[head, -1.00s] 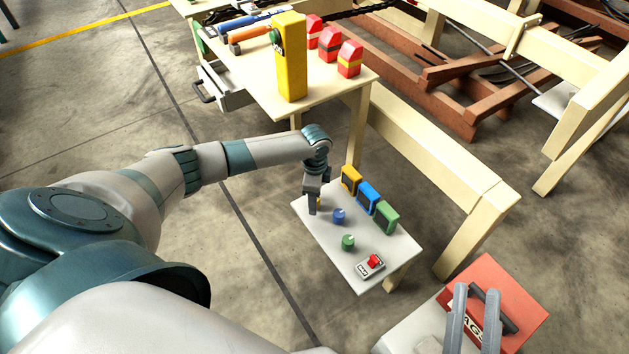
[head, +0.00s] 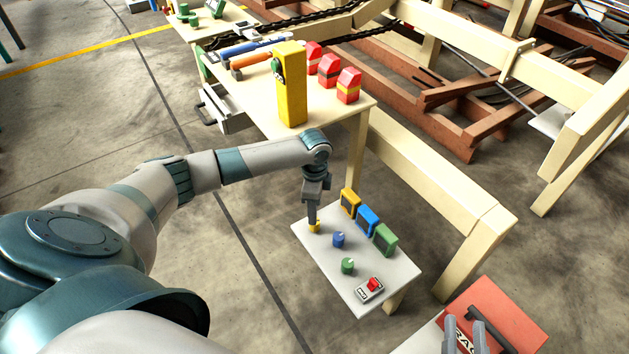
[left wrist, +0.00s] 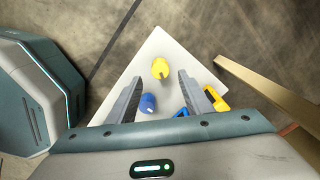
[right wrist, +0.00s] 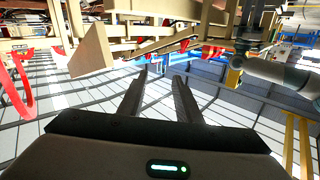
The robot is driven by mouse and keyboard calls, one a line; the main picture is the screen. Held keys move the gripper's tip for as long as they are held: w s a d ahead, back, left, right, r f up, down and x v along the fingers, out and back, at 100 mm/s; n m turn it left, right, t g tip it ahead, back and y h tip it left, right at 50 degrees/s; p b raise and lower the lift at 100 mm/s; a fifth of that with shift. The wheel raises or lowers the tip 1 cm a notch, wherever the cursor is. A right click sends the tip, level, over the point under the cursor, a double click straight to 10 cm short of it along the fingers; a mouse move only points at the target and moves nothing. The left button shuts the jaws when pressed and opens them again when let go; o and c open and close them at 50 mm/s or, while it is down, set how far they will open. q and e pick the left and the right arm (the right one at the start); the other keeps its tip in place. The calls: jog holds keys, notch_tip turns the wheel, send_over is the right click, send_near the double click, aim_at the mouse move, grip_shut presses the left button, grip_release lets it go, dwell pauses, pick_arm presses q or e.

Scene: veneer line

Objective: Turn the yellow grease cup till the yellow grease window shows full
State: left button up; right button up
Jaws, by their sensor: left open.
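The yellow grease cup (head: 315,226) stands at the near-left corner of a small white table. It also shows in the left wrist view (left wrist: 160,68), ahead of and between the fingertips. My left gripper (head: 311,220) points down over it, open, its fingers (left wrist: 160,79) on either side of the line to the cup and not closed on it. The yellow grease window (head: 350,203) stands at the table's back edge, a yellow frame with a dark face; its level is too small to read. My right gripper (head: 464,335) is open and empty (right wrist: 160,76), away from the table.
A blue cup (head: 338,239) and a green cup (head: 347,266) stand close by in a row. Blue (head: 367,221) and green (head: 386,239) windows line the back edge. A red switch (head: 373,286) sits at the right. A red toolbox (head: 500,315) is near my right gripper.

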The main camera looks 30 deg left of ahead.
pick_arm(q)
notch_tip(320, 180, up, 10)
jog(key=p, duration=0.2)
jog(key=shift+r, duration=0.25)
pick_arm(e)
notch_tip(320, 180, down, 8)
jog(key=s+d+g+h, duration=0.1)
jog(key=s+d+g, duration=0.1)
jog(key=g, duration=0.3)
jog(key=shift+h, duration=0.3)
pick_arm(q)
jog(key=shift+f, duration=0.1)
pick_arm(e)
jog(key=shift+d, duration=0.1)
